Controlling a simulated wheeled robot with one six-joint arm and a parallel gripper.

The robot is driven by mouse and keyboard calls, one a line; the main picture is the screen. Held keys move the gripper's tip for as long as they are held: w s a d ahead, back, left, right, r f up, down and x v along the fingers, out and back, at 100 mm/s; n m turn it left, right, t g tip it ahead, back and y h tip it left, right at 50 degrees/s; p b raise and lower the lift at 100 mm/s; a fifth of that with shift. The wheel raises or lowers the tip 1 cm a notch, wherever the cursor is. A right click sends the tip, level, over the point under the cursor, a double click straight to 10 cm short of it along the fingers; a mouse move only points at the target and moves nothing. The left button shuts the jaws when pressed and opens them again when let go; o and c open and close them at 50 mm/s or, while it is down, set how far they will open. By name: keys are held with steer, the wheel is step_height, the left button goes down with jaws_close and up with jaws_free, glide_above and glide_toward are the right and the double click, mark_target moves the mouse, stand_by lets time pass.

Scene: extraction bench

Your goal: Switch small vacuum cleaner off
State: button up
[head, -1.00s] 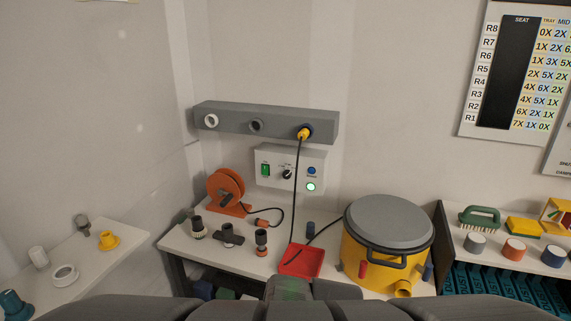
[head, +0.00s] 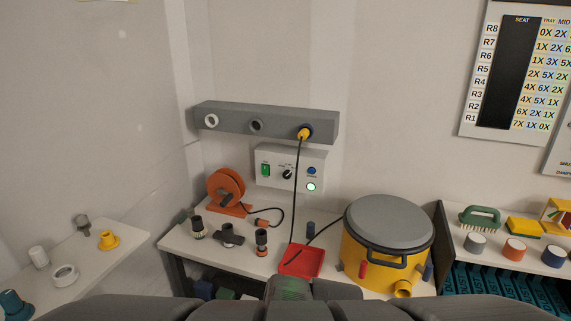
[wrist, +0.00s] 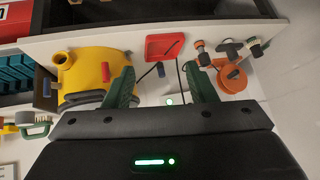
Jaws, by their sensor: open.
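The yellow vacuum drum (head: 370,262) with a grey lid (head: 388,221) stands at the right of the bench. In the wrist view the yellow drum (wrist: 90,70) is at the left, upside down. A control box (head: 262,178) on the wall has a green switch (head: 265,170), a black dial (head: 288,174), a blue button (head: 311,171) and a lit green lamp (head: 311,187). A yellow plug (head: 304,133) with a black cable sits in the grey rail's right socket. My gripper (wrist: 158,68) is open and empty, its green fingers wide apart.
A red tray (head: 302,262) lies on the bench, left of the drum. An orange reel (head: 226,186) and several dark nozzles stand further left. A shelf with a green brush (head: 480,217) is at the right. A side ledge (head: 85,262) is at the left.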

jaws_close()
stand_by(1.5)
